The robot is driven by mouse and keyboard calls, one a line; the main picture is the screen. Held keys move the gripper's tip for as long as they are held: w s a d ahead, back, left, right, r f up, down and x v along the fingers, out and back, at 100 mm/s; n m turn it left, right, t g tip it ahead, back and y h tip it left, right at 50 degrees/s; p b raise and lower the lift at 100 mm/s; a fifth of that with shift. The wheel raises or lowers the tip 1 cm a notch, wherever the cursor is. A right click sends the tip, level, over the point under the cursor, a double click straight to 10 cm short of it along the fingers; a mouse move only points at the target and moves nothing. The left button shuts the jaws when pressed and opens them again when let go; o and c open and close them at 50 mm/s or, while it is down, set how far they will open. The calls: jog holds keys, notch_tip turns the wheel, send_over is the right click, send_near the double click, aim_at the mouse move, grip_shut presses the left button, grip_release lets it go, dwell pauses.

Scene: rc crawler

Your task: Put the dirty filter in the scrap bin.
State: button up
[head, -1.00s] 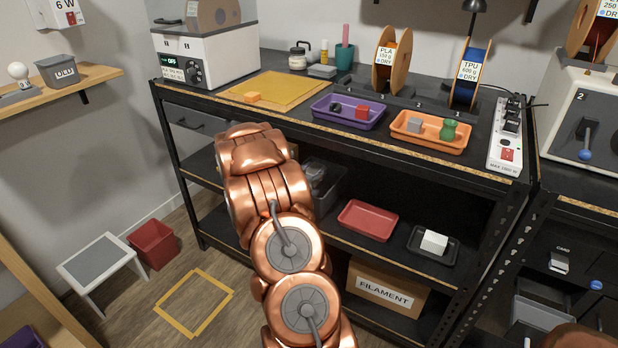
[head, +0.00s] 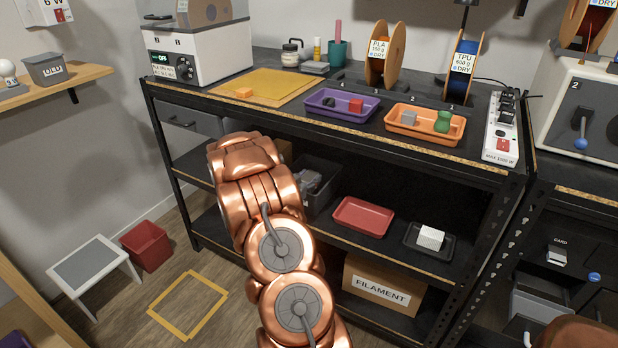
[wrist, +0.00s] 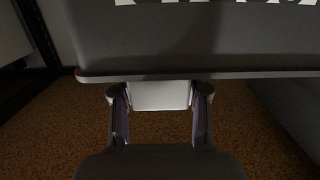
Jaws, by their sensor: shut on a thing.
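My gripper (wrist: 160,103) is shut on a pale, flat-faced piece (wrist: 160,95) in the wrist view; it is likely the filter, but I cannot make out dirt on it. The piece meets the rim line of a dark grey bin (wrist: 200,50) in the picture; I cannot tell whether they touch. That bin has a cut-off label with lettering.
A red tray (head: 363,229) and a black tray (head: 412,240) with a white block (head: 430,238) sit right of the bin. The shelf board above limits headroom. A red bin (head: 147,246) and a small white stool (head: 92,272) stand on the floor at left.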

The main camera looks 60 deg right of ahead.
jog(key=shift+f, duration=0.15)
jog(key=o, duration=1.1)
jog(key=shift+o, duration=0.2)
